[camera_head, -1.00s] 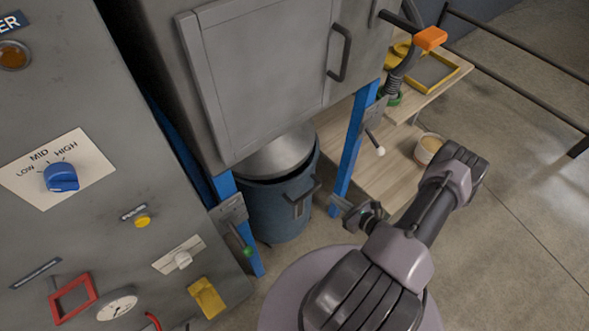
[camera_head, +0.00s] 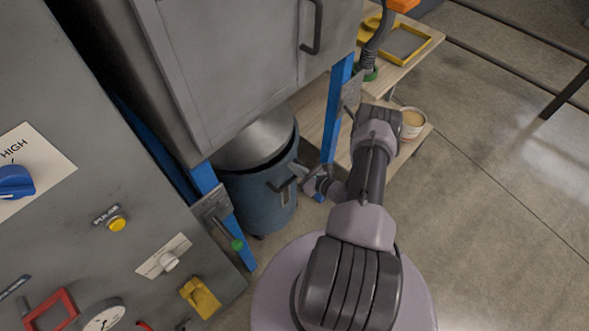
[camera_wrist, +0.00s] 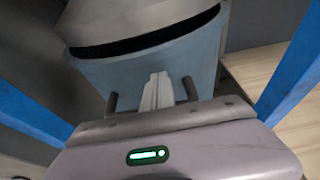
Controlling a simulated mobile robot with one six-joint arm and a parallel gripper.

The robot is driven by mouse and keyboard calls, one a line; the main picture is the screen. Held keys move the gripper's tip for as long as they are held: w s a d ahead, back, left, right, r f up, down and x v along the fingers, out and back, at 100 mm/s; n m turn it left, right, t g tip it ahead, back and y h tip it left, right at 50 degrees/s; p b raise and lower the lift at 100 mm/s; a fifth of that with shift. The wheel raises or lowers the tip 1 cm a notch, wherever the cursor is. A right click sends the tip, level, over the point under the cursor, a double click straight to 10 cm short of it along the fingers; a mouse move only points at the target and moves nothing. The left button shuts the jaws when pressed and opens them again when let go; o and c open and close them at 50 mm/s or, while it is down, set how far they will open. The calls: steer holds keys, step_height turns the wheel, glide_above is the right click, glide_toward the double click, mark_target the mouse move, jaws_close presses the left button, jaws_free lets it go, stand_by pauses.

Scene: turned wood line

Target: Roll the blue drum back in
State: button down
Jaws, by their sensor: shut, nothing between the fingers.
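The blue drum (camera_head: 258,207) stands upright on the floor under the grey cabinet, between two blue legs. A grey metal cone (camera_head: 255,143) hangs over its open mouth, with a dark gap along the rim. The drum has a dark handle (camera_head: 283,184) on its front. My gripper (camera_head: 308,180) is beside this handle. In the wrist view my gripper (camera_wrist: 158,90) is shut and empty, its fingers pointing at the drum wall (camera_wrist: 140,72), between two dark handle posts (camera_wrist: 190,88). Whether the fingers touch the drum I cannot tell; my gripper's body hides the handle's near part.
The blue legs (camera_head: 222,215) stand close on both sides, the left one with a green-tipped lever (camera_head: 237,244). A control panel (camera_head: 70,190) fills the left. A wooden shelf unit with a bowl (camera_head: 412,122) stands behind my arm.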

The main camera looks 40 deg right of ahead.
mark_target(288, 161)
steer(key=x, duration=0.2)
steer(key=r+b+x, duration=0.1)
steer(key=x, duration=0.1)
steer(key=shift+w+b, duration=0.3)
steer(key=shift+w+r, duration=0.1)
steer(key=shift+r, duration=0.15)
steer(key=shift+d, duration=0.1)
